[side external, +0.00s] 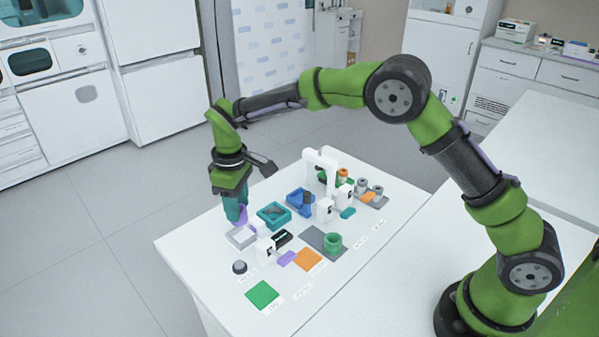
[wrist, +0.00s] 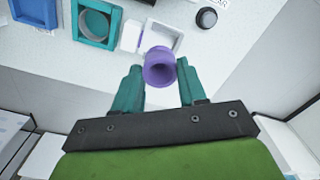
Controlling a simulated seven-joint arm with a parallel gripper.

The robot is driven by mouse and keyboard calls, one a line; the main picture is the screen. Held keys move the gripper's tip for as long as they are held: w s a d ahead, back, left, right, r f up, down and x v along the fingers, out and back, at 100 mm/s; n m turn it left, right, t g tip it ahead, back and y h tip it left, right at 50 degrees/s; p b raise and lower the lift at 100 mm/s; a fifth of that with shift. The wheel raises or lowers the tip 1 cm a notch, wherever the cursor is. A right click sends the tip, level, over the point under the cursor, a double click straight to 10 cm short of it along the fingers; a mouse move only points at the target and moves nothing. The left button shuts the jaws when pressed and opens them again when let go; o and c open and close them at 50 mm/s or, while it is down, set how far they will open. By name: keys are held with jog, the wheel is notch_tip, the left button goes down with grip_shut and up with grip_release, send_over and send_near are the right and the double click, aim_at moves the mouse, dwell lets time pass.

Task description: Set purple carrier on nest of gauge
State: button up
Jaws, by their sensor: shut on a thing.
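The purple carrier (wrist: 154,75) is a round, hollow, ring-like piece. My gripper (wrist: 161,68) is shut on it, with one teal finger on each side. In the side view the carrier (side external: 243,215) shows only partly beside the teal fingertips of my gripper (side external: 240,213). It appears held above the table, close to a white square open-topped frame (side external: 240,238), which also shows in the wrist view (wrist: 178,44). A white block (side external: 265,249) stands next to the frame. These look like the gauge and its nest, but I cannot read a label. The carrier hides part of the frame in the wrist view.
A teal tray (side external: 274,216) and a blue tray (side external: 301,202) stand beside the frame. A dark knob (side external: 240,267) is near the left edge. A white arch (side external: 320,160) rises farther back.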

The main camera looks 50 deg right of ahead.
aim_at(242, 219)
jog(key=shift+f, duration=2.7)
jog(key=shift+f, duration=0.15)
jog(key=o, duration=0.9)
jog(key=shift+d, duration=0.25)
jog(key=shift+w+d, duration=0.15)
jog(key=r, duration=1.1)
jog(key=a+r, duration=0.1)
jog(key=r, duration=0.5)
jog(key=shift+s, duration=0.25)
